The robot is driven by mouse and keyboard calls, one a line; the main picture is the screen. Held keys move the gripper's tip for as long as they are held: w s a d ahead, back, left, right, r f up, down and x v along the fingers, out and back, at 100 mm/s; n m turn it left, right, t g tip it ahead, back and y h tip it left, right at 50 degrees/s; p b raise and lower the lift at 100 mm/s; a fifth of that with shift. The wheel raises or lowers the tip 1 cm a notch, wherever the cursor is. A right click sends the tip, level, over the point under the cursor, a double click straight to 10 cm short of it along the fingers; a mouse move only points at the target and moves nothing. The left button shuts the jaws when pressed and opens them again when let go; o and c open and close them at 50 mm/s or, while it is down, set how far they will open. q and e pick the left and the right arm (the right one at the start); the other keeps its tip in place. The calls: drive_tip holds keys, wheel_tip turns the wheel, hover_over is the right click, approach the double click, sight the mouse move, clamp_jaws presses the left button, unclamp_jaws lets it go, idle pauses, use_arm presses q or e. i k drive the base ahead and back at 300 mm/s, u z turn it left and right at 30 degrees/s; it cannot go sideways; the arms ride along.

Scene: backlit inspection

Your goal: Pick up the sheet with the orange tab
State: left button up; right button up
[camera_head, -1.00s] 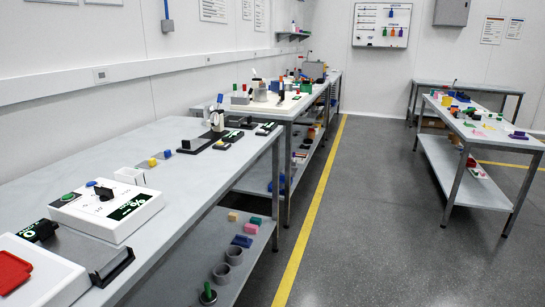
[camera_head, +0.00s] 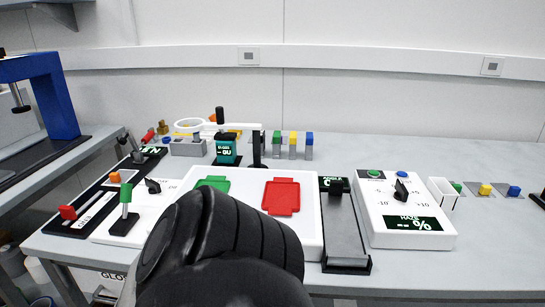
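No sheet with an orange tab can be made out. A white light box (camera_head: 312,232) lies on the bench and carries a red tabbed sheet (camera_head: 281,196) and a green tabbed sheet (camera_head: 213,183), the green one partly covered. A large black part, apparently a link of my own arm, hides the front left of the box and whatever lies there. Neither gripper shows.
On the grey bench (camera_head: 492,262), a black angle fixture (camera_head: 345,237) and a white rate panel (camera_head: 403,225) stand right of the box. Black slider rails (camera_head: 85,214) and a green-handled stand (camera_head: 126,205) stand left. A blue frame (camera_head: 50,92) is far left.

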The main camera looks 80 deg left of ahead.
sight(121, 176)
drive_tip(key=u, duration=2.65)
